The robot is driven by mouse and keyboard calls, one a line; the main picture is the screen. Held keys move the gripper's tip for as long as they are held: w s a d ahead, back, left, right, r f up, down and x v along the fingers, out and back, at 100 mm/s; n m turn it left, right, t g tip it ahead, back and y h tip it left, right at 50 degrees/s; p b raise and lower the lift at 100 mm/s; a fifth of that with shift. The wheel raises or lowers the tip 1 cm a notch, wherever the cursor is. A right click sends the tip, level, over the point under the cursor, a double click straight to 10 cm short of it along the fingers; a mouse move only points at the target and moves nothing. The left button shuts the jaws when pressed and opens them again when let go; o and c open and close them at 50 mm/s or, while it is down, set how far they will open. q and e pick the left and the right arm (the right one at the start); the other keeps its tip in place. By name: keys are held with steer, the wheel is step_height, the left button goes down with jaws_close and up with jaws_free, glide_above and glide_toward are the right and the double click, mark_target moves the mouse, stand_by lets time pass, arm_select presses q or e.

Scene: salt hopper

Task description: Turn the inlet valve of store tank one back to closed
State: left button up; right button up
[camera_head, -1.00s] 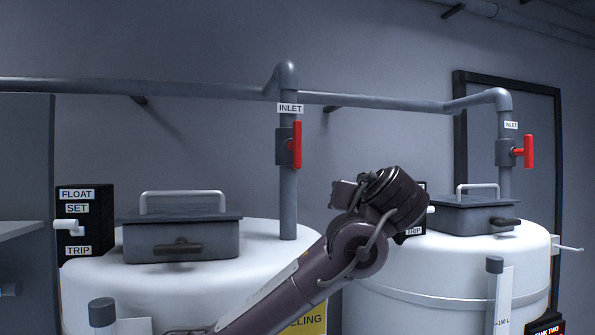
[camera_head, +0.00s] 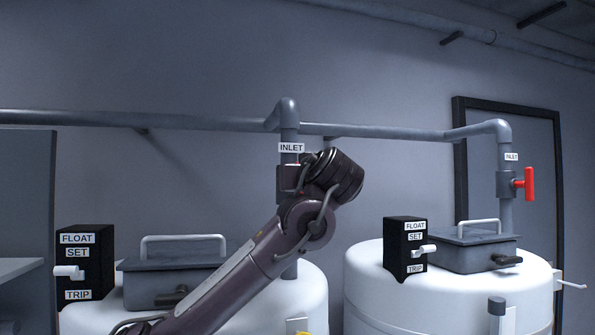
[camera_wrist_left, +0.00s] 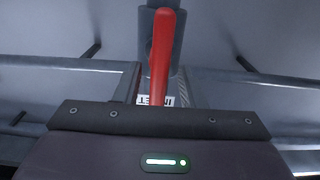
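The red handle of tank one's inlet valve (camera_wrist_left: 165,45) shows in the left wrist view, running roughly along the grey pipe and passing behind the edge of my gripper housing. In the head view my left gripper (camera_head: 300,168) is at this valve, just below its INLET label (camera_head: 291,147), and my wrist hides most of the valve and handle. The fingertips do not show clearly, so I cannot tell whether they touch the handle or how far apart they are. Store tank one (camera_head: 310,290) is the white tank below, partly behind my arm. My right gripper is not in view.
Tank one's lidded box (camera_head: 175,250) and black float box (camera_head: 84,240) stand under and left of my arm. Tank two (camera_head: 385,305) is at the right, with its own red inlet handle (camera_head: 529,184) and float box (camera_head: 404,250). A horizontal pipe (camera_head: 200,122) runs along the wall.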

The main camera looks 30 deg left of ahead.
arm_select(q)
steer(key=shift+w, duration=0.1)
jaws_close()
steer(key=shift+m, duration=0.3)
steer(key=shift+w+d+f+m+b, duration=0.1)
steer(key=shift+f+m+b, duration=0.05)
steer(key=shift+m+b, duration=0.75)
steer(key=m, duration=0.1)
steer(key=m+b, duration=0.1)
steer(key=m, duration=0.1)
steer(key=shift+w+d+m, duration=0.15)
steer(key=shift+m, duration=0.15)
steer(key=shift+w+d+f+m+b, duration=0.1)
steer(key=shift+f+m+b, duration=0.15)
steer(key=shift+m, duration=1.6)
steer(key=shift+w+d+f+m+b, duration=0.1)
steer(key=shift+m+b, duration=0.1)
steer(key=shift+m, duration=1.7)
steer(key=shift+w+d+f+m+b, duration=0.1)
steer(key=shift+f+m+b, duration=0.15)
steer(key=shift+m, duration=1.9)
